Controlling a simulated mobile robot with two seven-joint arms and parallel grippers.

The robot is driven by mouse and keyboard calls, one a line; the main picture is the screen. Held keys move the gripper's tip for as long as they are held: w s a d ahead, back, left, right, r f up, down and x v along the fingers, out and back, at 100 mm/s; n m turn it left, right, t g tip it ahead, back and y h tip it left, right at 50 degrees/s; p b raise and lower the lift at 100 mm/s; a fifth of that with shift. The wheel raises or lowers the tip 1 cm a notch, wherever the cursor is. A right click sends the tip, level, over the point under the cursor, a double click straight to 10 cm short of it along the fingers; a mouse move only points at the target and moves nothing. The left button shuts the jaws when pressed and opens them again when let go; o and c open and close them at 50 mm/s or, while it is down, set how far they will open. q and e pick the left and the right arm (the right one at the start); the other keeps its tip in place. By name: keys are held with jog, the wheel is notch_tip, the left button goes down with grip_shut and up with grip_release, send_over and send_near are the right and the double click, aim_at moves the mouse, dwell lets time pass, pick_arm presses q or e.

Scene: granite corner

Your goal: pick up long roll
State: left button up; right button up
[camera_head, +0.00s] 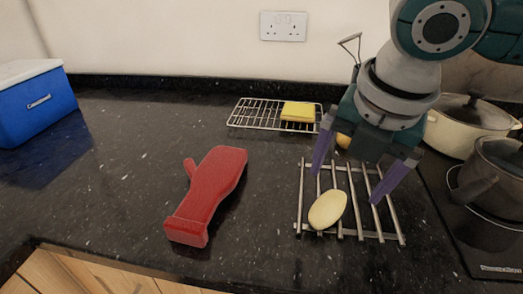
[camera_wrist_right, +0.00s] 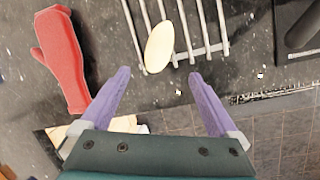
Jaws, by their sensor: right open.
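The long roll (camera_head: 327,210) is a pale yellow oval lying on a metal bar trivet (camera_head: 387,238) on the dark counter. It also shows in the right wrist view (camera_wrist_right: 159,47), at the top middle. My right gripper (camera_head: 347,186) is open and empty, with its purple fingers pointing down over the trivet. In the right wrist view the roll lies beyond the fingertips (camera_wrist_right: 160,76), in line with the gap between them. I see no contact with it. My left gripper is not in view.
A red oven mitt (camera_head: 213,190) lies left of the trivet. Behind are a wire rack (camera_head: 255,112) with a yellow sponge (camera_head: 298,111) and a yellow item (camera_head: 343,140) partly hidden by my gripper. Pots (camera_head: 470,127) stand right, a blue box (camera_head: 38,105) left.

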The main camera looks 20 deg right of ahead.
aim_at(332, 201)
jog(key=f, duration=0.1)
jog(key=w+d+f, duration=0.1)
jog(key=f, duration=0.2)
jog(key=shift+w+d+b, duration=0.3)
jog(key=shift+w, duration=0.1)
jog(key=shift+a+b+x, duration=0.1)
jog(key=shift+b+x, duration=0.1)
jog(key=shift+x, duration=1.15)
jog(key=shift+a+b+x, duration=0.15)
jog(key=shift+x, duration=1.15)
jog(key=shift+w, duration=0.15)
jog(key=shift+c, duration=0.4)
jog(key=c, duration=1.4)
